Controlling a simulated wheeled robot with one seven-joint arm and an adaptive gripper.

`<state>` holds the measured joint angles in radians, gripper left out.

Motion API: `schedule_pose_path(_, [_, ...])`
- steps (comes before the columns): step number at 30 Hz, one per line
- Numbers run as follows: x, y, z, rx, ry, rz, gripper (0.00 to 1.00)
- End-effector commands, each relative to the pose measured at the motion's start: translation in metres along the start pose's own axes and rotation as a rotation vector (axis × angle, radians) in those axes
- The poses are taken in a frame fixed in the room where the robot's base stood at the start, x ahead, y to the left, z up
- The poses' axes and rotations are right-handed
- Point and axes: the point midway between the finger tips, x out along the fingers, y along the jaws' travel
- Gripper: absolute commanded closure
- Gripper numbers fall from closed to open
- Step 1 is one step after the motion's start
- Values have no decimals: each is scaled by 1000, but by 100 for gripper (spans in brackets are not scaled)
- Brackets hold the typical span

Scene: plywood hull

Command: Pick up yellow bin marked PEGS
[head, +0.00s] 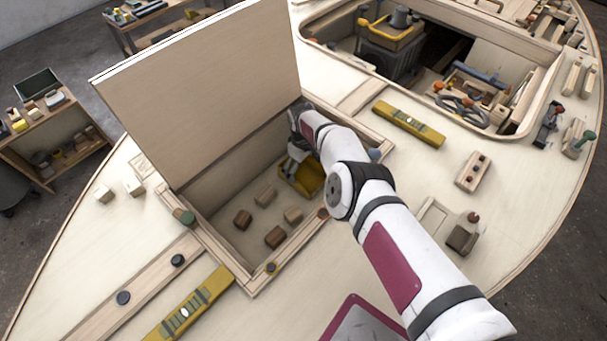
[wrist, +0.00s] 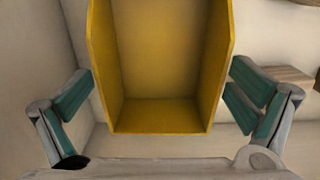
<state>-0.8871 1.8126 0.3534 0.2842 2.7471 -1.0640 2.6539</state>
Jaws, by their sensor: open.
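A yellow bin (head: 302,179) sits inside the open hatch compartment, near its right side, partly hidden by my arm in the head view. In the wrist view the yellow bin (wrist: 164,118) lies between my fingers, its open inside facing the camera and looking empty. No PEGS marking shows in either view. My gripper (wrist: 158,98) is open, with one green-padded finger on each side of the bin. A gap shows between the left pads and the bin wall; the right pads are close to the other wall, and I cannot tell whether they touch it.
The hatch lid (head: 205,85) stands raised along the compartment's far left side. Several wooden blocks (head: 275,236) lie on the compartment floor. The hatch frame (head: 215,262) rims the opening. Yellow levels (head: 408,124) lie on the deck, and a larger opening with a grey-and-yellow machine is behind.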

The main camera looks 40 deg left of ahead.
Motion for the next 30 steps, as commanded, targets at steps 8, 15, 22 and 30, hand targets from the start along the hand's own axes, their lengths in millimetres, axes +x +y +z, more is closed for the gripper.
schedule_pose_path(8, [30, 0, -2, 0, 0, 1, 0])
schedule_pose_path(15, [30, 0, -1, 0, 0, 0, 0])
schedule_pose_path(22, [30, 0, -1, 1, 0, 0, 38])
schedule_pose_path(30, [28, 0, -1, 1, 0, 0, 38])
